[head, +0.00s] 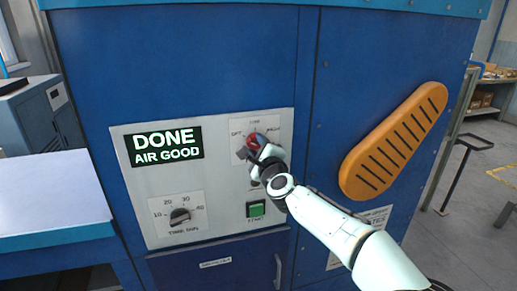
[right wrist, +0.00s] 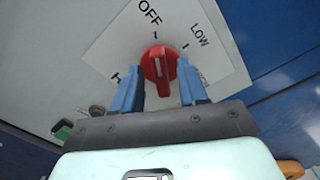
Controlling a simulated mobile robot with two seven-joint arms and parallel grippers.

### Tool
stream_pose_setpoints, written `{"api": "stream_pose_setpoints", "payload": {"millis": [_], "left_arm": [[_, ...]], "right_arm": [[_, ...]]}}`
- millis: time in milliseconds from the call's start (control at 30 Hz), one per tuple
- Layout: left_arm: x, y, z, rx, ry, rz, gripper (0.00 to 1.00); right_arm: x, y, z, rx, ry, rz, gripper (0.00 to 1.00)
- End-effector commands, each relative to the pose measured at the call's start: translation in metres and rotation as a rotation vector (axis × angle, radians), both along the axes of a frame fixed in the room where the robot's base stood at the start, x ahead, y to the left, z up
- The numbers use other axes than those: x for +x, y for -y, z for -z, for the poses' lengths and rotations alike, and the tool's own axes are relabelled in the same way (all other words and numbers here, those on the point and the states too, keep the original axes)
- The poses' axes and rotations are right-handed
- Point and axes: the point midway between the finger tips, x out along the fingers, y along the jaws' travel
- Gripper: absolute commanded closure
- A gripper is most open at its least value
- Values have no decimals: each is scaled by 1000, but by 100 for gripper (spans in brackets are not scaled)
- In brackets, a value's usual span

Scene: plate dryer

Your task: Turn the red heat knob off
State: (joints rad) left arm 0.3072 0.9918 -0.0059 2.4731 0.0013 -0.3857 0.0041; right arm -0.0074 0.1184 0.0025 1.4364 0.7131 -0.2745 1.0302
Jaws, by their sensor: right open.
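The red heat knob (head: 257,138) is on the control panel (head: 218,228), on a white plate marked OFF and LOW, other marks partly hidden. In the right wrist view the knob (right wrist: 158,66) shows a white line that lies roughly in line with the tick below OFF. My right gripper (head: 262,146) is open at the knob. In the right wrist view its blue fingers (right wrist: 158,80) stand on either side of the knob, with small gaps visible. I cannot tell whether either finger touches it. My left gripper is not in view.
A display (head: 165,146) reads DONE, AIR GOOD. A black time dial (head: 180,216) and a green start button (head: 256,208) sit lower on the panel. An orange slotted cover (head: 393,142) sticks out at the right. A pale table (head: 50,195) stands at the left.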

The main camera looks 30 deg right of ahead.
Motion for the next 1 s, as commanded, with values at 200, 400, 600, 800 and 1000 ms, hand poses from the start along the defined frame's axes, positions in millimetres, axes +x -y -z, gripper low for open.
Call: {"api": "stream_pose_setpoints", "payload": {"millis": [200, 400, 600, 800, 1000], "left_arm": [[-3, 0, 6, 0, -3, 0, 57], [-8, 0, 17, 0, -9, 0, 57], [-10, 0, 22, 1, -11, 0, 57], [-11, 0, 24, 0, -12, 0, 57], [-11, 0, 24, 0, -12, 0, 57]], "right_arm": [[-16, -3, 0, 0, 2, 0, 57], [-58, -14, 1, 1, 3, 0, 57], [-100, -23, 0, 0, 2, 0, 57], [-124, -30, 0, -1, 0, -1, 57], [-131, -31, 0, -1, 0, 0, 57]]}}
